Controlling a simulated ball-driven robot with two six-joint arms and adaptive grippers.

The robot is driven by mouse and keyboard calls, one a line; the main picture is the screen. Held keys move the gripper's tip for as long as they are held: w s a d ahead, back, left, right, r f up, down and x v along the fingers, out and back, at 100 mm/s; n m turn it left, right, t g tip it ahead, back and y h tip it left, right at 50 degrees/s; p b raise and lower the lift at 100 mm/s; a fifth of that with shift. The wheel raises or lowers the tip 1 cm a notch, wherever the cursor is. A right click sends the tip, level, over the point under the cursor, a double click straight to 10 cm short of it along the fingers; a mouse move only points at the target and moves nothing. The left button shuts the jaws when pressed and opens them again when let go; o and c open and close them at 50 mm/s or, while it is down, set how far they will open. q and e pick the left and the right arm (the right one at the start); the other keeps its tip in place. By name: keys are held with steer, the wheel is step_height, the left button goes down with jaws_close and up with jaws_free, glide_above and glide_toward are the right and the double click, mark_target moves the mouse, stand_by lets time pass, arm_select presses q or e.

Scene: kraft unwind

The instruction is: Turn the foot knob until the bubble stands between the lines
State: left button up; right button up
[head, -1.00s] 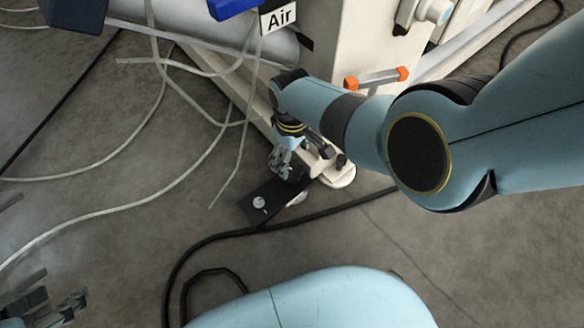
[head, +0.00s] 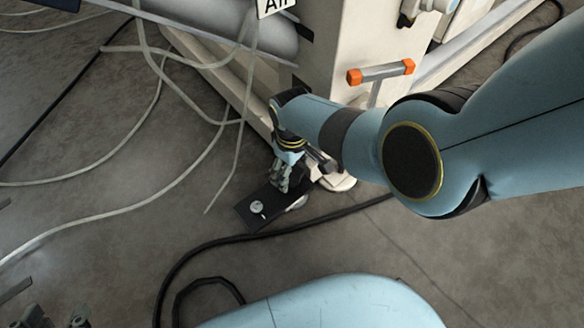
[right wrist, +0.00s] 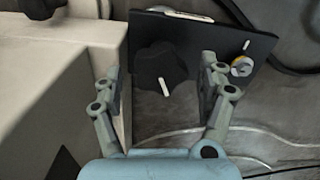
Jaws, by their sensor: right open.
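The black foot knob (right wrist: 158,68) with a white mark sits on a black plate (right wrist: 208,32) in the right wrist view. My right gripper (right wrist: 161,76) is open, one finger on each side of the knob; I see no clear contact. A pale strip (right wrist: 172,14), perhaps the level, lies along the plate; no bubble or lines can be made out. In the head view my right gripper (head: 281,178) hangs over the plate (head: 246,215) and hides the knob. My left gripper (head: 54,318) is cut off at the bottom left corner, its fingers apart and empty.
A cream machine (head: 335,50) stands beside the plate, with an orange-ended handle (head: 380,72). Pale hoses (head: 130,205) and a black cable (head: 215,240) cross the grey floor. A round bolt (right wrist: 242,66) sits on the plate near the right finger.

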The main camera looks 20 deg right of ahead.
steer(key=c, duration=1.2)
steer(key=shift+r+n+p, duration=0.2)
steer(key=shift+n+p, duration=0.15)
steer(key=shift+n, duration=1.55)
arm_select(q)
steer(key=shift+w+a+r+g+p, duration=0.15)
steer(key=shift+w+r+g+p, duration=0.2)
steer(key=shift+w+g, duration=0.35)
arm_select(e)
steer(key=shift+f+n, duration=0.15)
steer(key=shift+n, duration=0.45)
arm_select(q)
steer(key=shift+s, duration=0.2)
arm_select(e)
steer(key=o, duration=1.2)
